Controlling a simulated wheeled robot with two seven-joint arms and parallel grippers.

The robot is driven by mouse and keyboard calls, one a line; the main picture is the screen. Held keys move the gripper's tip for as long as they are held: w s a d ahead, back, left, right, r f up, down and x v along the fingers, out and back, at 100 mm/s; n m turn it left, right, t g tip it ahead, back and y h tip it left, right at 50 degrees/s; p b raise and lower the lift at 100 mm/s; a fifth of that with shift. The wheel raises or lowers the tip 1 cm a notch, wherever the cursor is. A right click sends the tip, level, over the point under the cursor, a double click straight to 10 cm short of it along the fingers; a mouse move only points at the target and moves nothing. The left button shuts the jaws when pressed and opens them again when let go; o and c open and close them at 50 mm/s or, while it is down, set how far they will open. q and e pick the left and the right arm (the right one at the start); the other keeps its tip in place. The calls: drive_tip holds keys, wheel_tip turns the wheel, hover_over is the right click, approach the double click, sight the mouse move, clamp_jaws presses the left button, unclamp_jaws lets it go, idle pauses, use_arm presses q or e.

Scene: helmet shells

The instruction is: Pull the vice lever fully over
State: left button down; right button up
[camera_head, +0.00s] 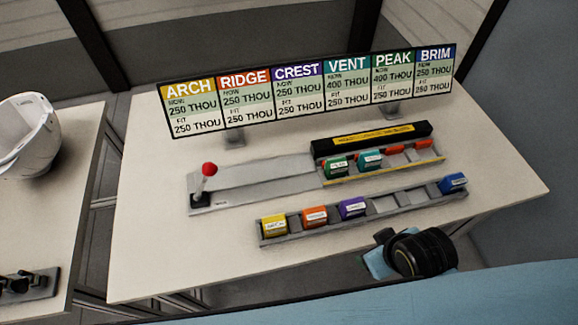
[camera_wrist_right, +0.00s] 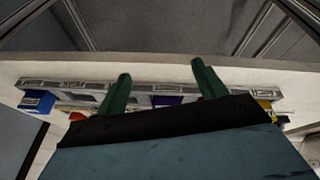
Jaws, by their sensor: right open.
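The vice lever (camera_head: 205,182) is a dark upright stick with a red knob, at the left end of the grey vice base (camera_head: 255,175) in the head view. The vice's black bar (camera_head: 372,137) with a yellow label lies at the right end. A green block (camera_head: 336,166) and a teal block (camera_head: 369,160) sit in front of this bar, with red pieces to their right. My right gripper (camera_wrist_right: 159,72) has two green fingers spread apart with nothing held between them. It is over the block tray, away from the lever. My left gripper is not in view.
A grey tray (camera_head: 385,205) in front of the vice holds yellow, orange, purple and blue blocks, with empty slots between purple and blue. A sign board (camera_head: 300,95) stands behind. A second table at left carries a white helmet shell (camera_head: 28,135). The table's front left is clear.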

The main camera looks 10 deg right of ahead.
drive_tip(key=s+f+m+g+b, duration=0.1)
drive_tip(key=s+f, duration=0.1)
drive_tip(key=f, duration=0.9)
drive_tip(key=s+f+g, duration=0.1)
drive_tip(key=s+f, duration=0.1)
drive_tip(key=f, duration=0.9)
drive_tip(key=s+d+f+g, duration=0.1)
drive_tip(key=s+d+f, duration=0.1)
drive_tip(key=s+f, duration=1.2)
drive_tip(key=shift+s+f+b, duration=0.35)
drive_tip(key=shift+s+b, duration=0.1)
drive_tip(key=shift+s, duration=0.7)
